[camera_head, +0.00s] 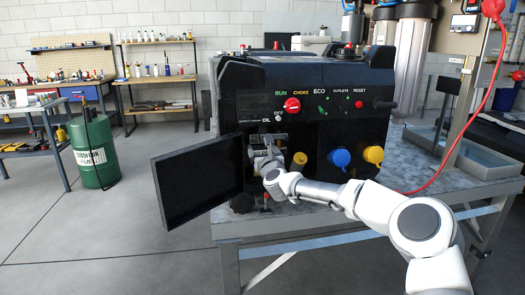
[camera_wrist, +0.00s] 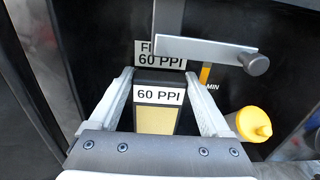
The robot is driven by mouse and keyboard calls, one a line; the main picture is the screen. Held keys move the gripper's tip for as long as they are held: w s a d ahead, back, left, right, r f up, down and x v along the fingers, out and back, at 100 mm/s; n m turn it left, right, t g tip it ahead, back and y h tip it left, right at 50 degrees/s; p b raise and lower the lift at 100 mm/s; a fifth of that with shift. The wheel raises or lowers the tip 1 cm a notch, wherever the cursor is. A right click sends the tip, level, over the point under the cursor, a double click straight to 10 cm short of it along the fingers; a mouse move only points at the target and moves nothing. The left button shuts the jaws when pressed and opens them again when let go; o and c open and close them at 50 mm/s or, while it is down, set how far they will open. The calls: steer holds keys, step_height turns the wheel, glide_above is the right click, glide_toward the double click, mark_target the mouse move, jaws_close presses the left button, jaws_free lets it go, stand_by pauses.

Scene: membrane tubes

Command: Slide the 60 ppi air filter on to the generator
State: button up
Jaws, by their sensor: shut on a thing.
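The generator (camera_head: 240,107) is a large black machine on the table, with its black side door (camera_head: 197,180) swung open to the left. My gripper (camera_head: 266,158) is at the generator's front, beside the open door. In the wrist view my gripper (camera_wrist: 158,76) is shut on the 60 ppi air filter (camera_wrist: 155,122), a dark-framed block with a tan face and a white "60 PPI" label. The filter's far end is close to a matching "60 PPI" label (camera_wrist: 174,60) on the generator. Whether it touches the generator is hidden.
A grey latch bar (camera_wrist: 205,52) with a round knob crosses just above the filter. A yellow cap (camera_wrist: 250,123) is close to the right finger. Blue (camera_head: 340,158) and yellow (camera_head: 374,154) caps sit farther right on the generator. A red hose (camera_head: 488,90) hangs at right.

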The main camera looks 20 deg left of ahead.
steer(key=o, duration=1.2)
steer(key=shift+s, duration=0.1)
